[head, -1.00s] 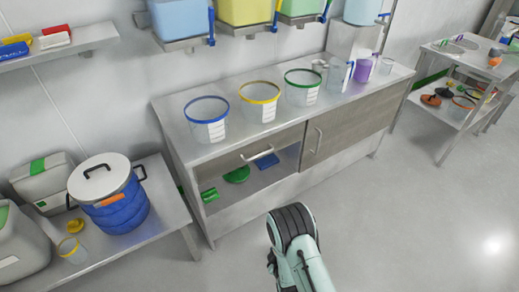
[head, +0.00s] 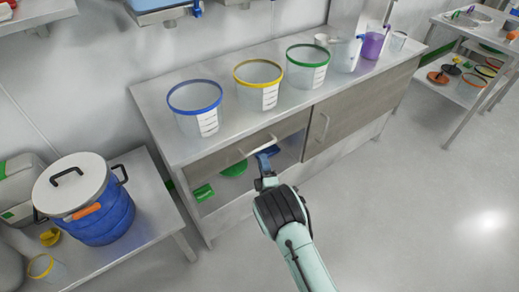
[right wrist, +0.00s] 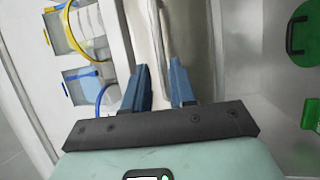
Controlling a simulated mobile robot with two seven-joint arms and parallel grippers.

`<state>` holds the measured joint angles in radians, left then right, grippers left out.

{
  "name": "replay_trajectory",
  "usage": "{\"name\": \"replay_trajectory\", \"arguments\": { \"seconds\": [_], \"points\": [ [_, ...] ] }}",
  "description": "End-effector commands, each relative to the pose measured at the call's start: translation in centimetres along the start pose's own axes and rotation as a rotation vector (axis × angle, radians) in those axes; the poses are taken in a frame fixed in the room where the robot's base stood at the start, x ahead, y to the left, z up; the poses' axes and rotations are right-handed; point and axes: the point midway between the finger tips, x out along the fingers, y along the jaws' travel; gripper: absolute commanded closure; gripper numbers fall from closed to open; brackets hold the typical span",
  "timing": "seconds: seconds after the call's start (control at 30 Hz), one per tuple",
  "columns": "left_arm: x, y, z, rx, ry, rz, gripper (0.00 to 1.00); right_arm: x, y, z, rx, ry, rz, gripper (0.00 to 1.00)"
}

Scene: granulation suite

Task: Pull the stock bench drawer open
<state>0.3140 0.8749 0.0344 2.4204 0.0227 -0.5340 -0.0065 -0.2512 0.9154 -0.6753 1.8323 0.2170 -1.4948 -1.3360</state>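The stock bench (head: 178,147) stands against the wall. Its drawer has a wood-grain front (head: 212,161) at the upper left, flush with the bench as far as I can see. A pale bar handle (head: 258,147) runs along the drawer front; it also shows in the right wrist view (right wrist: 156,22). My right gripper (head: 266,157) is just in front of the handle. In the right wrist view its two blue fingers (right wrist: 161,75) are apart, with the bar ahead of the gap between them. Contact cannot be made out. My left gripper is not in view.
Blue-rimmed (head: 196,105), yellow-rimmed (head: 258,84) and green-rimmed (head: 307,67) tubs stand on the bench top. A hinged-looking door (head: 345,112) is to the right. The floor in front is clear.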

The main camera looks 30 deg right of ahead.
Motion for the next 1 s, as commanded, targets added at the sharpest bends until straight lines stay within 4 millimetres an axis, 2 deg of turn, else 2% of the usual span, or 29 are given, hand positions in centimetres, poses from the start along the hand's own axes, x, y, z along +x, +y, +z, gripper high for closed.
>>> {"name": "replay_trajectory", "arguments": {
  "seconds": [0.1,0.3,0.47,0.73,0.77,0.8,0.83,1.0],
  "points": [
    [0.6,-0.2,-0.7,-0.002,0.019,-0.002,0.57,2.5,-0.1,0.1,0.001,-0.001,0.003,0.75],
    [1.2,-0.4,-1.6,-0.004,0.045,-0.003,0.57,5.2,-0.1,0.1,0.0,-0.001,0.0,0.75],
    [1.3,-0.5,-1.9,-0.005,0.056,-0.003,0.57,6.2,-0.1,0.1,0.0,0.0,-0.001,0.75],
    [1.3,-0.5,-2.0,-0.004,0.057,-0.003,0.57,6.3,-0.1,0.0,0.0,-0.001,-0.003,0.75],
    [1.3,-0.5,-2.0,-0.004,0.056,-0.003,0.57,6.3,-0.1,0.0,0.001,-0.001,-0.003,0.81],
    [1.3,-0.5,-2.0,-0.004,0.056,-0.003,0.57,6.3,-0.1,0.0,0.001,-0.001,-0.003,0.94],
    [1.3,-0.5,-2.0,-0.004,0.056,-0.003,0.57,6.3,-0.1,0.0,0.001,-0.001,-0.002,1.0],
    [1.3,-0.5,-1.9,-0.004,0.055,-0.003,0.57,6.3,-0.1,0.0,0.001,0.0,-0.002,1.0]
  ]
}}
